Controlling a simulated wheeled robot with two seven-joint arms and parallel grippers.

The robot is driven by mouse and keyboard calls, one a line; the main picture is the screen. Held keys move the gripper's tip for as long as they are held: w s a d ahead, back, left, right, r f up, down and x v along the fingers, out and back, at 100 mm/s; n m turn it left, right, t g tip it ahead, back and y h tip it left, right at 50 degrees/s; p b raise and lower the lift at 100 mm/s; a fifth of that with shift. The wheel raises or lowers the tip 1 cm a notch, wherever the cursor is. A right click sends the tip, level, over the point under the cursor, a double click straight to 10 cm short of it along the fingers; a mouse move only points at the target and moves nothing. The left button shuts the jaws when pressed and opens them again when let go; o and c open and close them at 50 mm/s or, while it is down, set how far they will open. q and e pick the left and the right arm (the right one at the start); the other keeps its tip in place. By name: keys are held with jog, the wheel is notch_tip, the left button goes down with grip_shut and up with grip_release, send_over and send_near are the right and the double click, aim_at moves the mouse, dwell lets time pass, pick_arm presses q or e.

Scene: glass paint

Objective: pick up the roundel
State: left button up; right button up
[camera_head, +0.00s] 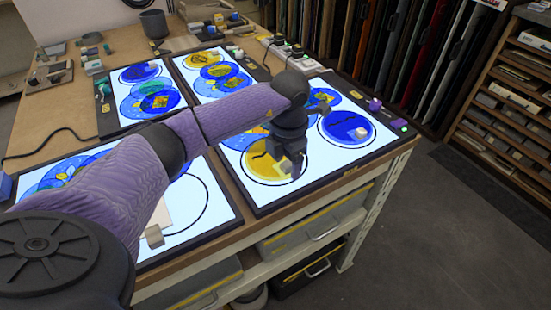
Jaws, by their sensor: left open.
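Several round glass pieces lie on the lit panels. On the right front light panel (232,187), a yellow roundel (259,165) with dark line marks lies near the front edge. A blue roundel (342,123) with a pale grey block (361,133) on it lies to the right. My left gripper (290,166) points down over the right part of the yellow roundel, with its jaws open. A small grey block shows at its fingertips; I cannot tell whether they touch it. My left arm hides part of both front panels. My right gripper is not in view.
The left front panel holds blue discs, a pale sheet (178,208) and a grey block (153,236). Two lit panels with round glass pieces lie behind. A dark pot (154,23) stands at the back. Shelves (507,95) stand right, with clear floor before them.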

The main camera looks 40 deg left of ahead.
pick_arm(q)
grip_shut()
